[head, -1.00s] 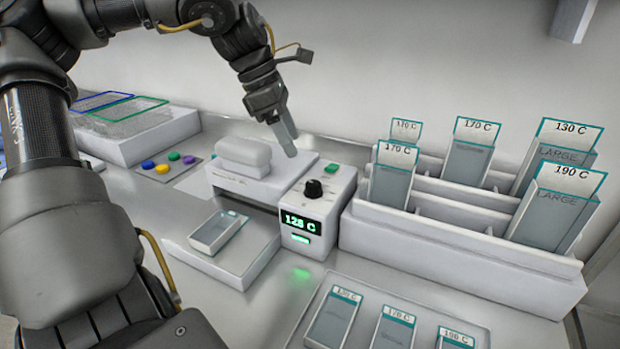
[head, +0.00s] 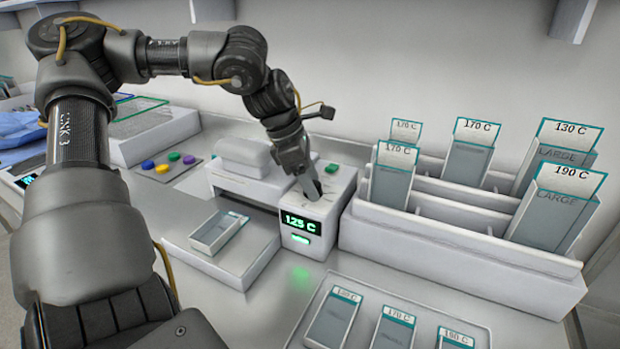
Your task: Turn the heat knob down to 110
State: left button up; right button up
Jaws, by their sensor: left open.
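The white sealing machine (head: 322,213) stands in the middle of the bench. Its green display (head: 301,221) reads about 125 C, with a lit green light below it. The black heat knob on its top is hidden behind my left gripper (head: 312,192). The gripper points down over the knob's place, with its fingertips at or just above the machine's top. It is open; I cannot tell whether the fingers touch the knob. My right gripper is not in view.
A green button (head: 332,168) sits on the machine behind the gripper. A white rack (head: 450,240) of labelled pouches stands close on the right. A small tray (head: 219,232) lies on the platform at left. A pouch tray (head: 290,343) lies in front.

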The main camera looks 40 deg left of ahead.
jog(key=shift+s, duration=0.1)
pick_arm(q)
jog(key=c, duration=1)
jog(key=shift+f+n+y+b, duration=0.15)
jog(key=shift+n+y+b, duration=0.15)
jog(key=shift+n+b, duration=0.6)
jog(key=shift+n+t+b, duration=0.3)
jog(key=shift+n+b, duration=0.3)
jog(key=shift+b, duration=0.05)
jog(key=shift+s+d+n+t+y+b, duration=0.15)
jog(key=shift+n+t+y+b, duration=0.15)
jog(key=shift+n+y+b, duration=0.6)
jog(key=shift+n, duration=0.6)
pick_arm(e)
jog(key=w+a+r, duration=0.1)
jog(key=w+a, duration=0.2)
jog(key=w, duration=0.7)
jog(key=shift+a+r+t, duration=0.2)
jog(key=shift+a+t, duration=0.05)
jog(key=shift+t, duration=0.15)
pick_arm(q)
jog(key=o, duration=1)
